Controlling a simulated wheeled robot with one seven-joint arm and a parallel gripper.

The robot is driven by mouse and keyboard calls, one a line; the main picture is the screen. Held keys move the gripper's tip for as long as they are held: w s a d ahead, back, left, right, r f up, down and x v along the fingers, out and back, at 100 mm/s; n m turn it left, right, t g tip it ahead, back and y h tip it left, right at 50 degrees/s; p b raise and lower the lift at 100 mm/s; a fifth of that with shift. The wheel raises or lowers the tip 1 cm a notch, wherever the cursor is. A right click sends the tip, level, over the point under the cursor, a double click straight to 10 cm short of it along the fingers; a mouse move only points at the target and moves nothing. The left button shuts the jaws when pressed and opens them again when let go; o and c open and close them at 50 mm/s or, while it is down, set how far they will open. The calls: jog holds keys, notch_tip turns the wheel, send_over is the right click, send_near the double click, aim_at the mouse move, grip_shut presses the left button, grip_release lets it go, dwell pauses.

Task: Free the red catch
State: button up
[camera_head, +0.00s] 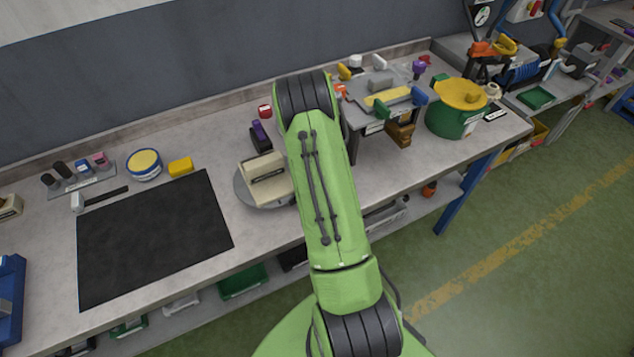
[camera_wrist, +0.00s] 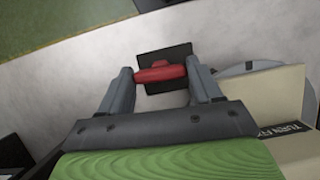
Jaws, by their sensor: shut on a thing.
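The red catch (camera_wrist: 160,73) shows in the wrist view, a red bar on a black square base (camera_wrist: 165,53) at the bench surface. My gripper (camera_wrist: 165,85) has its two grey fingers at the bar's two ends and is shut on it. In the head view my green arm hides the catch and my gripper. The turntable, a round grey plate (camera_head: 244,190), carries a cream block (camera_head: 265,180) with a dark label; the plate's rim (camera_wrist: 240,68) and the block (camera_wrist: 290,115) also show at the right of the wrist view.
A black mat (camera_head: 150,240) lies at the left of the bench. A purple-topped item (camera_head: 259,132) and a red item (camera_head: 265,111) stand behind the turntable. A green pot with a yellow lid (camera_head: 452,115) and a raised stand with tools (camera_head: 385,105) are at the right.

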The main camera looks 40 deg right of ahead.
dwell(0.4)
jog(key=o, duration=1.1)
jog(key=shift+c, duration=0.2)
jog(key=p+v, duration=0.1)
jog(key=v, duration=1.4)
jog(key=shift+r+p, duration=0.4)
